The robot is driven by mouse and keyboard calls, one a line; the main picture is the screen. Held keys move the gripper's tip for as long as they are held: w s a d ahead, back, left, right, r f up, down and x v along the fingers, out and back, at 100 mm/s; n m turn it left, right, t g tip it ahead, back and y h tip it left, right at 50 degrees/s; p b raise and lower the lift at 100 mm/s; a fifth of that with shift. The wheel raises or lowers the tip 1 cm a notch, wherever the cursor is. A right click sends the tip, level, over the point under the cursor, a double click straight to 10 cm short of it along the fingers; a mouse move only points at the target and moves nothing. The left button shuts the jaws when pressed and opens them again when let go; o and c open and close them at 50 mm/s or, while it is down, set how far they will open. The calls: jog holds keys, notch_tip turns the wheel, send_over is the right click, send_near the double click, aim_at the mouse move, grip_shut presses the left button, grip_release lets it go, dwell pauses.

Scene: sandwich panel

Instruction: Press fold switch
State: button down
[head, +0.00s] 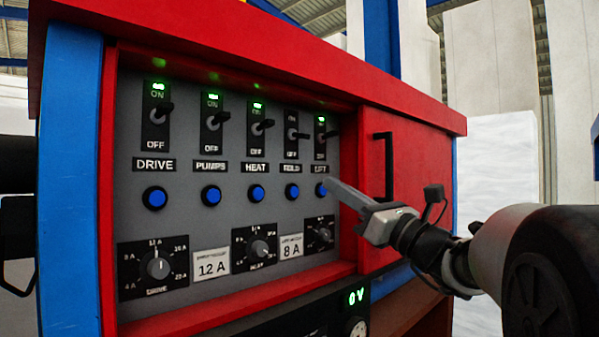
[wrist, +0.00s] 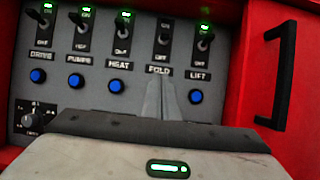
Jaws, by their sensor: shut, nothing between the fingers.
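The fold switch (head: 292,134) is the fourth black toggle in the row on the grey panel (head: 225,240). Its lamp is dark, while the other toggles show green lamps at ON. It also shows in the wrist view (wrist: 163,40), above its FOLD label (wrist: 159,70). My gripper (head: 335,186) is shut and empty, its fingers pointing at the panel. In the head view the tips appear just right of the blue button under LIFT. In the wrist view the fingertips (wrist: 160,82) appear just below the FOLD label and hide the blue fold button. Contact with the panel cannot be told.
Blue buttons sit below the labels, with rotary knobs (head: 157,264) and amp tags lower down. A red frame surrounds the recessed panel. A red door with a black handle (head: 384,166) stands to the right. The lift switch (wrist: 204,36) is close beside fold.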

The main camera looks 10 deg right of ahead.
jog(key=w+a+r+p, duration=0.2)
jog(key=w+a+r, duration=0.2)
jog(key=r, duration=0.3)
jog(key=shift+w+a+r+p, duration=0.15)
jog(key=shift+w+r+p, duration=0.25)
jog(key=shift+w, duration=0.45)
jog(key=shift+r, duration=0.1)
jog(key=s+d+f+g+b, duration=0.1)
jog(key=s+d+f, duration=0.1)
jog(key=s+d, duration=0.5)
jog(key=s, duration=0.2)
jog(key=shift+s+f+h, duration=0.3)
jog(key=shift+h, duration=0.1)
